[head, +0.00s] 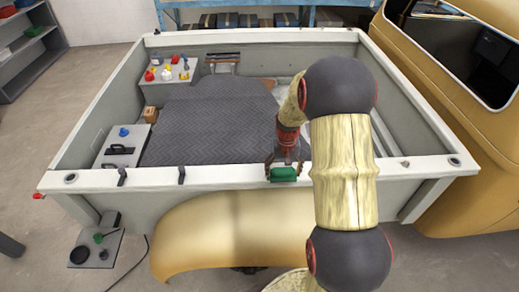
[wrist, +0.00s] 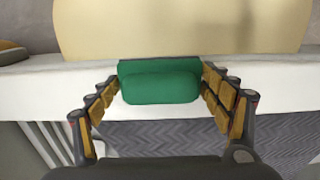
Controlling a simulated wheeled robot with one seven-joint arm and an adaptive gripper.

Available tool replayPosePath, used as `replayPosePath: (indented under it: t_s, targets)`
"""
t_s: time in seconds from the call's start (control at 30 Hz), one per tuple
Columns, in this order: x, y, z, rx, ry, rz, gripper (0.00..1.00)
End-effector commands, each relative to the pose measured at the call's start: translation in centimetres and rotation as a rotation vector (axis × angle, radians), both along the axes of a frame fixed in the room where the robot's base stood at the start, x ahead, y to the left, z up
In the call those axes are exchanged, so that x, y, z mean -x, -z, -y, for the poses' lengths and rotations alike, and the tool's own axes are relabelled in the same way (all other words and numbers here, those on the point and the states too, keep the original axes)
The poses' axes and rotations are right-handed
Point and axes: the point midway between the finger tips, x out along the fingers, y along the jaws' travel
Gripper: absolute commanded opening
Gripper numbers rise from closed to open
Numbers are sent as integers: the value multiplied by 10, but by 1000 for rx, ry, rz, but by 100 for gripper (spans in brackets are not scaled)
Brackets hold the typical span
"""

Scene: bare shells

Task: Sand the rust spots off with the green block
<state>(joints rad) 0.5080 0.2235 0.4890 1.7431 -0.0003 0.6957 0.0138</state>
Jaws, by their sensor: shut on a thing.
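The green block (head: 284,174) is at the near side rail (head: 225,176) of the pale truck bed, right of the middle. My gripper (head: 286,162) is shut on it from above. In the wrist view the green block (wrist: 160,87) sits between the two fingers of my gripper (wrist: 161,76), one at each end. Behind it lies the white rail (wrist: 275,80). I cannot tell whether the block touches the rail. I make out no clear rust spot; the block, my gripper and my arm hide part of the rail.
The tan fender (head: 225,235) bulges out below the rail. Black clips (head: 181,175) sit on the rail to the left. A grey box with small coloured items (head: 168,80) stands in the bed's far left corner. The tan cab (head: 455,130) is at the right. The dark bed floor (head: 205,125) is mostly clear.

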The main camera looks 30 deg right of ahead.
Motion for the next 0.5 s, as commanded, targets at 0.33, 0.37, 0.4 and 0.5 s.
replayPosePath:
  t_s: [0.33, 0.37, 0.4, 0.5]
  targets:
    - [-10, -46, -2, 5, -5, 10, 55]
    - [-10, -48, -3, 5, -5, 10, 55]
    - [-11, -52, -3, 5, -5, 10, 55]
    - [-13, -61, -4, 5, -6, 10, 55]
